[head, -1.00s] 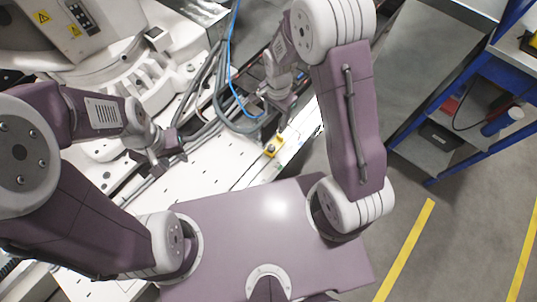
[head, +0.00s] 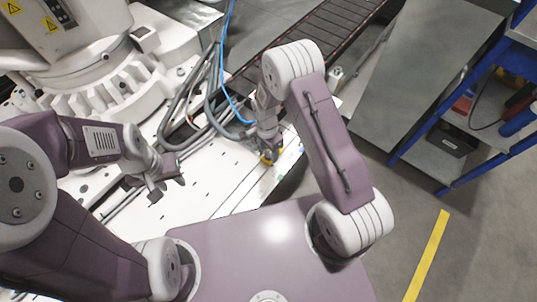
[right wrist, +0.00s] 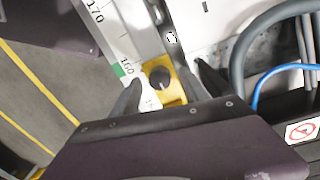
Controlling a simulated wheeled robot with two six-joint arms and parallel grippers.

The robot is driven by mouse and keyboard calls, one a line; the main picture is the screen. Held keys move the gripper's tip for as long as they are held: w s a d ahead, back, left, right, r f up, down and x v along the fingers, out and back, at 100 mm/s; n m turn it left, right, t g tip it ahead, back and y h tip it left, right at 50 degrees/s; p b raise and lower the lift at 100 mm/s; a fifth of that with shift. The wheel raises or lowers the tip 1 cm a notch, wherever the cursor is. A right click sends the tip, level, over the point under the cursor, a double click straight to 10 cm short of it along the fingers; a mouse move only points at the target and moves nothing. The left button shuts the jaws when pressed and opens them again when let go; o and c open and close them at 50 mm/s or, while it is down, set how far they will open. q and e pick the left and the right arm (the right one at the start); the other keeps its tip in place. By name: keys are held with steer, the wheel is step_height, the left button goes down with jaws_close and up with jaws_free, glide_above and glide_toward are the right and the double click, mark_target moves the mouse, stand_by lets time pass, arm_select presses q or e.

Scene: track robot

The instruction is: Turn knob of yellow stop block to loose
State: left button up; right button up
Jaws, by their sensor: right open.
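The yellow stop block (right wrist: 178,92) sits on a rail beside a measuring scale, and its dark round knob (right wrist: 159,76) faces the right wrist camera. In the head view the block (head: 268,160) is mostly hidden by my right gripper (head: 269,150). In the right wrist view my right gripper (right wrist: 168,76) is open, with one finger on each side of the knob. I cannot tell whether either finger touches it. My left gripper (head: 160,180) is above the white table at the left, away from the block; its jaw gap is unclear.
The white perforated table (head: 215,180) lies under both grippers. Grey hoses and a blue cable (head: 228,90) run close behind the right gripper. A large white robot (head: 75,60) stands at back left. A blue-framed shelf (head: 440,165) stands at the right.

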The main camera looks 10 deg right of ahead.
steer(key=shift+f, duration=0.45)
jaws_close()
